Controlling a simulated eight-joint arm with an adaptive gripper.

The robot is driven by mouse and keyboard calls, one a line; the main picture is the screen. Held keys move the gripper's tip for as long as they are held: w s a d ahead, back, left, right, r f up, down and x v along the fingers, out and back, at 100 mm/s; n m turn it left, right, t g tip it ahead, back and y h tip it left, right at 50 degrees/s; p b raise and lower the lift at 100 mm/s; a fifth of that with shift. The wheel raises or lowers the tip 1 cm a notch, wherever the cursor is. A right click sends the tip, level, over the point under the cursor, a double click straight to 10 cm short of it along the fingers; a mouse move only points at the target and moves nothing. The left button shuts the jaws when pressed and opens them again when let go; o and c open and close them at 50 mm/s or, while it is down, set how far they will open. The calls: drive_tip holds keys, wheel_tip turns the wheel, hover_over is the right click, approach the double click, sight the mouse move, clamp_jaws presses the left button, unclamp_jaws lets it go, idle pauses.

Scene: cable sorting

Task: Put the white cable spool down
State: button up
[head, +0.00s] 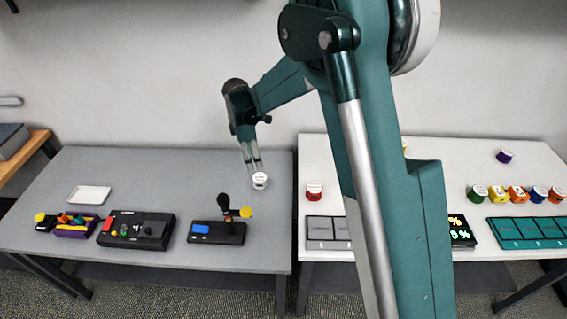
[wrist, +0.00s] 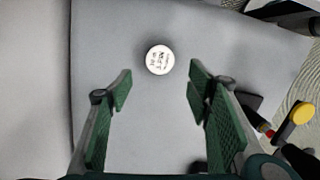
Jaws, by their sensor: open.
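The white cable spool (head: 260,181) stands upright on the grey table (head: 190,180), near its right edge. In the wrist view the white spool (wrist: 160,60) shows its round labelled top, on bare grey tabletop. My gripper (head: 252,163) is just behind and above the spool in the head view. In the wrist view my gripper (wrist: 160,83) is open, its two green fingers wide apart, with the spool beyond the fingertips and roughly centred between them. No contact between fingers and spool shows in the wrist view.
A black joystick box (head: 217,232) stands in front of the spool. A control box (head: 136,230) and a white dish (head: 89,195) are to the left. A red spool (head: 314,191) is on the white table (head: 322,150), past a narrow gap. The back of the grey table is clear.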

drive_tip(key=s+d+r+m+t+y, duration=0.1)
drive_tip(key=s+d+r+m, duration=0.5)
drive_tip(key=d+r, duration=0.45)
drive_tip(key=s+d+r+m+t+y, duration=0.1)
drive_tip(key=s+d+r+m+t, duration=0.15)
drive_tip(key=s+d+r, duration=0.65)
drive_tip(key=s+d+r+m+t, duration=0.1)
drive_tip(key=s+d+m, duration=0.5)
drive_tip(key=s, duration=0.5)
drive_tip(key=s+d+m+t, duration=0.2)
drive_tip(key=s+d+m, duration=0.3)
drive_tip(key=s+d, duration=0.6)
drive_tip(key=shift+r+m+h, duration=0.3)
drive_tip(key=shift+r+m, duration=0.05)
drive_tip(key=shift+r, duration=0.05)
drive_tip(key=shift+t, duration=0.25)
